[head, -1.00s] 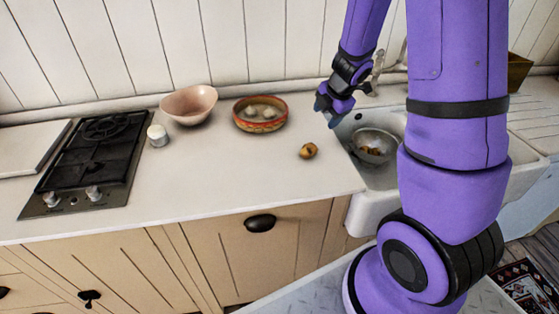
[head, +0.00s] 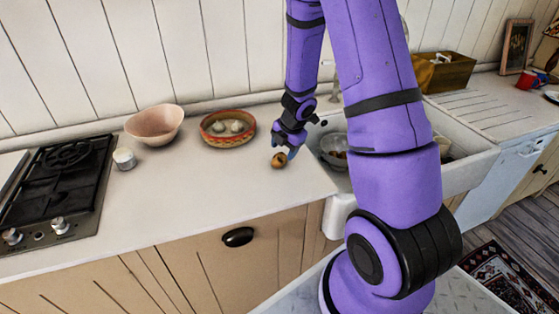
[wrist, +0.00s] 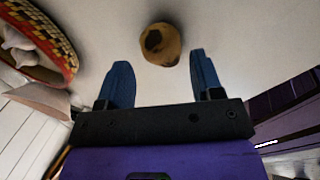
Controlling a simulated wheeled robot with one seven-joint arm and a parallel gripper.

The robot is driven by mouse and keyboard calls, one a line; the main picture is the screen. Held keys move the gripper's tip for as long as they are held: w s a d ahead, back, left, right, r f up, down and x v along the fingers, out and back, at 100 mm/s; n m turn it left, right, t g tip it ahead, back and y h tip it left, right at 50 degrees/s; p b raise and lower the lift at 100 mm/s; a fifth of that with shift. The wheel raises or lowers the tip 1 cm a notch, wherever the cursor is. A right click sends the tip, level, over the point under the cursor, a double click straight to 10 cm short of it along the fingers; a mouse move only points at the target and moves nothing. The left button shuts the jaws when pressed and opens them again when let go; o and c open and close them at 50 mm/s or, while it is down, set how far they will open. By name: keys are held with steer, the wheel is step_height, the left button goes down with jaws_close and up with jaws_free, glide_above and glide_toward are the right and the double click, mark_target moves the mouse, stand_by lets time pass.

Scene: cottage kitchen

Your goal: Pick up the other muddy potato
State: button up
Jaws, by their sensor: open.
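A brown muddy potato (head: 279,160) lies on the white counter, left of the sink. In the wrist view the potato (wrist: 161,44) is just beyond my fingertips, roughly between their lines, with a dark patch on it. My gripper (head: 289,146) is low over the counter, right by the potato. In the wrist view its two blue fingers (wrist: 161,72) are spread apart with nothing between them. In the sink a bowl (head: 333,145) holds something brown, partly hidden by my arm.
A patterned red and yellow bowl (head: 208,139) with pale rounded items stands left of the potato. The counter front is clear.

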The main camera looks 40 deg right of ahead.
mark_target(282, 155)
steer(key=shift+x, duration=2.1)
steer(key=shift+d, duration=0.1)
steer(key=c, duration=0.7)
steer(key=shift+r, duration=0.2)
